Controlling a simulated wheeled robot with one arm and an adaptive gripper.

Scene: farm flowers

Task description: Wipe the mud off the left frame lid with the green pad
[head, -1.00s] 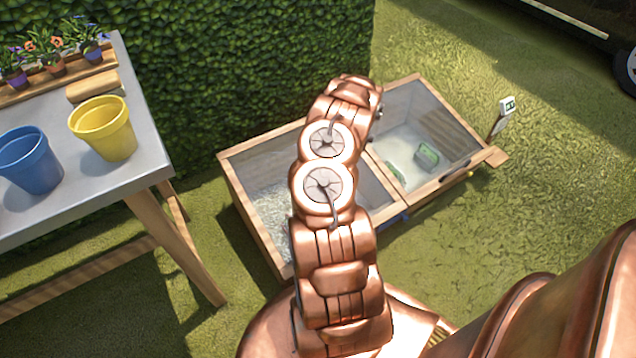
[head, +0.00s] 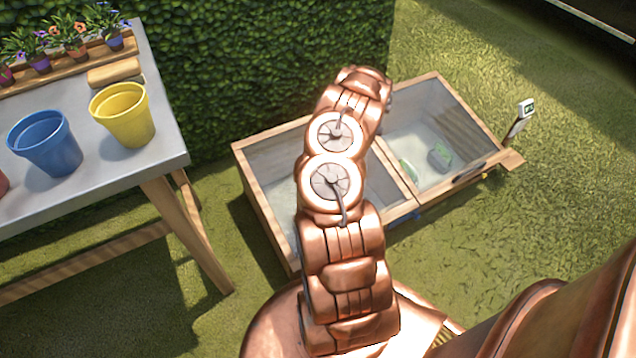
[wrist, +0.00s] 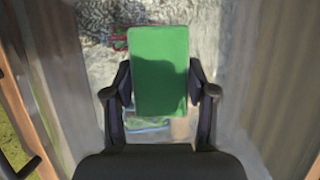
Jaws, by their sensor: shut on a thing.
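My gripper (wrist: 160,95) is shut on the green pad (wrist: 158,70) in the wrist view, one dark finger on each side of it. The pad hides what lies straight under it, and I cannot tell whether it touches the pane. The left frame lid (head: 275,165) is a wood-edged clear pane in the head view, beside the right one. Its right part, my gripper and the pad are hidden there behind my copper arm. A pale, speckled grey patch (wrist: 103,22) shows at the top of the wrist view; I cannot tell whether it is mud on the lid or bedding below.
The right frame (head: 437,120) has a clear pane with green items beneath. A small sign (head: 524,110) stands at its right corner. A grey table (head: 95,175) with a blue pot (head: 45,143) and a yellow pot (head: 122,116) stands left. A hedge (head: 255,60) is behind.

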